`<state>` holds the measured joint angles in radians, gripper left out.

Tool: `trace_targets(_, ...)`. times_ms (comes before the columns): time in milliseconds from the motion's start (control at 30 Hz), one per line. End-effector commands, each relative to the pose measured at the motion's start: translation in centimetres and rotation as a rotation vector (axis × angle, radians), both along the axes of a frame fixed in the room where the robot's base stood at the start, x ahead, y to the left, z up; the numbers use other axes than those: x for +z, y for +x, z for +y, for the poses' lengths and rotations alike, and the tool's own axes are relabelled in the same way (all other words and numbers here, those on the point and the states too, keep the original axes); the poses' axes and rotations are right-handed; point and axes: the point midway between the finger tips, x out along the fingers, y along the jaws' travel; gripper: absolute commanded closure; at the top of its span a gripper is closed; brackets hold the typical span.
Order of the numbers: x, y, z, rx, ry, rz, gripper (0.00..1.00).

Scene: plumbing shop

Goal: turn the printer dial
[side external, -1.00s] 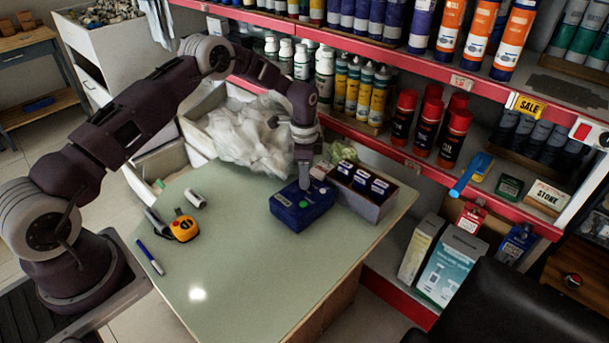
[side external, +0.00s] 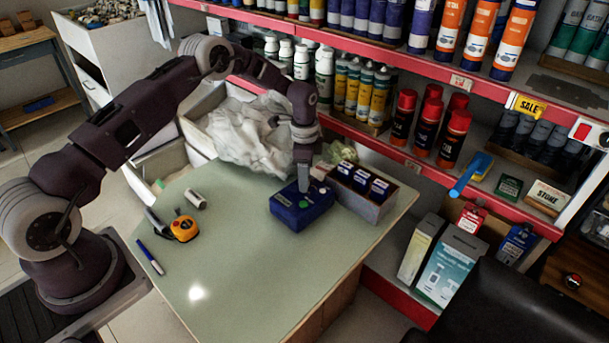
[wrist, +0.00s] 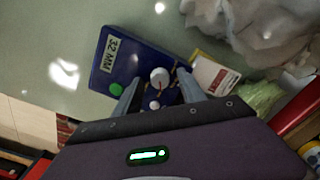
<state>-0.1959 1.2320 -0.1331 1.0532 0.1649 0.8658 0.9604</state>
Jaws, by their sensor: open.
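The printer is a small blue box (side external: 288,214) on the green table. In the wrist view its top (wrist: 125,65) shows a "32 MM" label, a green round button and a white round dial (wrist: 159,77) with a thin orange-red mark. A smaller white knob (wrist: 155,105) sits close to the dial. My gripper (side external: 304,187) points down over the printer's back right part. In the wrist view my gripper (wrist: 160,78) is open, one finger on each side of the dial. I cannot tell whether the fingers touch it. In the side view the gripper hides the dial.
A grey box with several dark packets (side external: 368,206) stands close on the printer's right. A bin of crumpled white plastic (side external: 250,135) is behind. A yellow tape measure (side external: 184,229) and a blue pen (side external: 150,257) lie at left. The table front (side external: 240,285) is clear.

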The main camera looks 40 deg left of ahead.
Motion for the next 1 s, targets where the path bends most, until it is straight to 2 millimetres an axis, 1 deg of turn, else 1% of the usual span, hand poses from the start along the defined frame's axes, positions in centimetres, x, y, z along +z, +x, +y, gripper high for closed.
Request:
trace_targets(67, 0.5, 0.0, 0.0, 0.000, 0.000, -0.001, 0.52)
trace_targets(300, 5.3, 0.1, 0.0, 0.000, 0.000, -0.004, 0.52)
trace_targets(400, 6.6, 0.1, 0.0, 0.000, 0.000, -0.002, 0.52)
trace_targets(500, 7.1, 0.0, 0.0, 0.000, 0.000, 0.000, 0.52)
trace_targets(700, 7.1, 0.0, 0.0, 0.000, 0.000, 0.000, 0.52)
trace_targets(767, 7.6, 0.0, -0.1, 0.004, 0.001, -0.004, 0.52)
trace_targets(833, 9.9, -0.3, -0.4, 0.025, 0.008, -0.023, 0.52)
trace_targets(867, 11.6, -0.7, -0.7, 0.043, 0.012, -0.037, 0.52)
trace_targets(900, 14.6, -1.4, -1.2, 0.077, 0.019, -0.062, 0.52)
trace_targets(967, 19.4, -3.5, -2.1, 0.144, 0.025, -0.103, 0.52)
trace_targets(1000, 22.5, -5.3, -2.7, 0.194, 0.028, -0.133, 0.52)
